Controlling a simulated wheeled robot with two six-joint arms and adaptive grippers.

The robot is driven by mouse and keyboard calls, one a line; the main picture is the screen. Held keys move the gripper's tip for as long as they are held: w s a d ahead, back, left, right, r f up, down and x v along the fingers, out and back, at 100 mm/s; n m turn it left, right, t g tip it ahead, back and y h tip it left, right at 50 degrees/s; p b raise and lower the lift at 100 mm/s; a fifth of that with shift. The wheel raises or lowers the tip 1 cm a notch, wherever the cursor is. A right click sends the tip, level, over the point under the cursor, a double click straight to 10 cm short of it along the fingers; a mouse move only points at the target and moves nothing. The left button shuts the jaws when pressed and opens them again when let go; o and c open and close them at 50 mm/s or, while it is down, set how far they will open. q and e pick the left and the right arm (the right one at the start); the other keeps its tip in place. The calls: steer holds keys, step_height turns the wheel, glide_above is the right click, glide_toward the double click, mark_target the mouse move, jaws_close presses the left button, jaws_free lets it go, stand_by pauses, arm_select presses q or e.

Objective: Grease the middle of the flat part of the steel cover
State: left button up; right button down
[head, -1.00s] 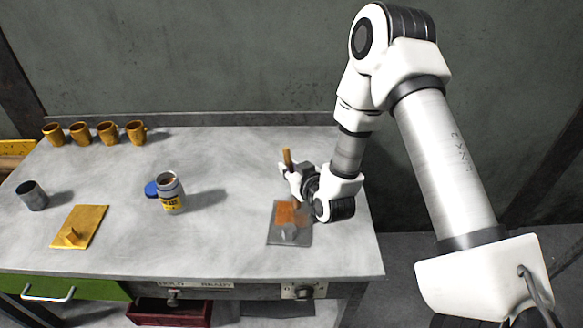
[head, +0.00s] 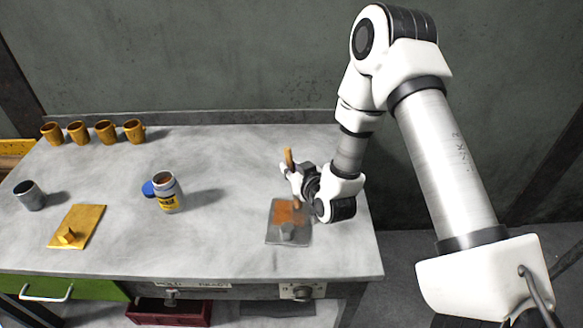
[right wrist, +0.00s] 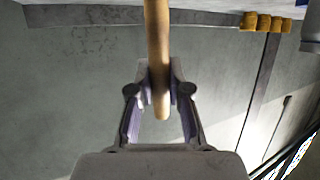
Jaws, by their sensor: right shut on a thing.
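The steel cover (head: 275,235) is a grey flat plate with a small raised block at its near end, lying on the right part of the bench. An orange-brown grease patch (head: 286,212) covers much of its flat part. My right gripper (head: 290,170) is shut on the wooden handle of a brush (head: 289,158), held upright over the cover; the handle also shows in the right wrist view (right wrist: 157,50). The brush's lower end is mostly hidden by the gripper. An open grease jar (head: 168,193) with a yellow label stands left of the cover. My left gripper is not in view.
A blue lid (head: 149,189) lies beside the jar. A brass-coloured cover (head: 80,222) and a dark grey cup (head: 30,195) are at the left. Several brass mugs (head: 105,131) stand along the back. The bench (head: 225,240) is clear between jar and steel cover.

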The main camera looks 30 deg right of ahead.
steer(key=shift+f, duration=0.2)
steer(key=shift+s+a+r, duration=0.15)
steer(key=shift+s+a, duration=0.1)
steer(key=shift+s, duration=0.05)
steer(key=shift+w+d, duration=0.55)
steer(key=shift+w, duration=0.15)
steer(key=shift+s+a, duration=0.55)
steer(key=shift+s, duration=0.2)
steer(key=shift+w+d, duration=0.55)
steer(key=shift+w, duration=0.15)
steer(key=shift+s+a, duration=0.55)
steer(key=shift+s, duration=0.15)
steer(key=shift+w+d, duration=0.3)
steer(key=shift+w, duration=0.05)
